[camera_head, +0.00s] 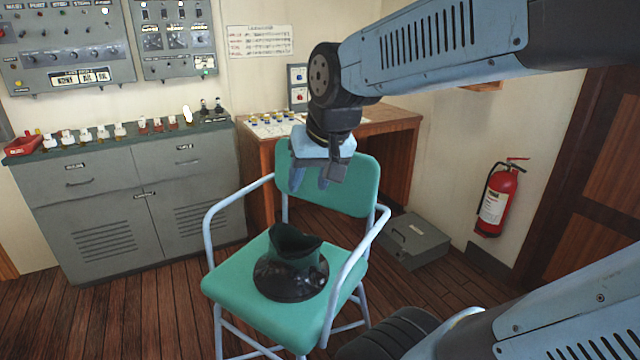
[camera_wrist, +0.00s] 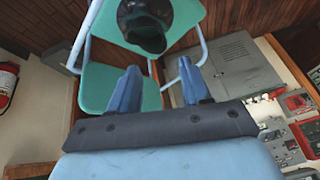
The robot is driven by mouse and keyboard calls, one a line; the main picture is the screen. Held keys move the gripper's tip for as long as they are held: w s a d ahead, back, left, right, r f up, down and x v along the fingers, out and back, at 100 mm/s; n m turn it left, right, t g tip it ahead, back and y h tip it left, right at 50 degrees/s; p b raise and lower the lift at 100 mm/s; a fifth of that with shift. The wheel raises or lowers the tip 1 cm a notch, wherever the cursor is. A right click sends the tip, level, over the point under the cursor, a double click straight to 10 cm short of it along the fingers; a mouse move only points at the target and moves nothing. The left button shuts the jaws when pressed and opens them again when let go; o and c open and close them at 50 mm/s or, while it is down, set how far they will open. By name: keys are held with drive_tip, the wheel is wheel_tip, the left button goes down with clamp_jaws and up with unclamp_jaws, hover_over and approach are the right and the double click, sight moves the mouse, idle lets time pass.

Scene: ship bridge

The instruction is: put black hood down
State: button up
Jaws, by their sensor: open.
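The black hood (camera_head: 290,268) stands upright on the seat of the green chair (camera_head: 240,300), its wide round base on the seat and its curved opening at the top. In the wrist view the hood (camera_wrist: 145,22) shows at the top, on the chair seat (camera_wrist: 184,18). My gripper (camera_head: 322,180) is above and behind the hood, in front of the chair's backrest, and apart from the hood. In the wrist view its two fingers (camera_wrist: 162,88) are spread with nothing between them.
A wooden desk (camera_head: 385,122) with a control panel stands behind the chair. A grey cabinet (camera_head: 120,210) stands at left, with a red telephone-like object (camera_head: 24,144) on top. A grey box (camera_head: 415,240) lies on the floor at right. A fire extinguisher (camera_head: 497,200) hangs on the wall.

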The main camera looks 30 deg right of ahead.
drive_tip(key=shift+n+h, duration=0.4)
drive_tip(key=shift+n, duration=0.5)
drive_tip(key=s, duration=0.3)
drive_tip(key=s+r, duration=0.1)
drive_tip(key=s, duration=0.1)
drive_tip(key=shift+a+r, duration=0.1)
drive_tip(key=shift+a, duration=0.25)
